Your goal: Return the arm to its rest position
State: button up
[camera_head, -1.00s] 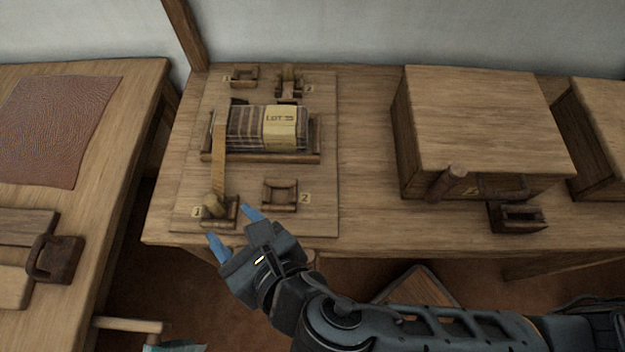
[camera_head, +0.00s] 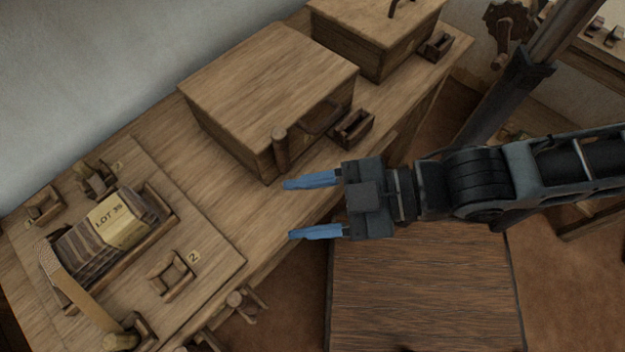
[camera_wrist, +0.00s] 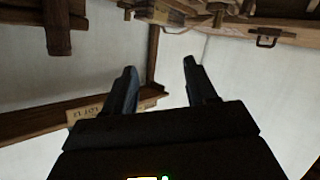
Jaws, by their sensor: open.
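My gripper (camera_head: 312,208) is open and empty, with two blue fingers spread apart. In the head view it points left, in front of the bench's front edge and apart from everything. My arm reaches in from the right side of the picture. In the wrist view the two fingers (camera_wrist: 160,92) show dark and apart, with nothing between them. A striped folded cloth bundle with a label "LOT 35" (camera_head: 113,222) sits in a wooden holder on a board (camera_head: 215,245) at the left.
A large wooden box (camera_head: 268,85) stands on the bench behind my gripper, and a second box (camera_head: 380,35) stands farther back. A dark wooden panel (camera_head: 425,290) lies below my arm. A dark post (camera_head: 500,105) rises at the right. Bare floor (camera_head: 575,280) shows at lower right.

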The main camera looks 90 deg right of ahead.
jog(key=r+m, duration=0.1)
jog(key=s+d+m, duration=0.1)
jog(key=m, duration=0.1)
jog(key=s+r+m+h, duration=0.1)
jog(key=shift+d+r+m, duration=0.25)
jog(key=shift+r+m, duration=0.1)
jog(key=shift+m, duration=0.05)
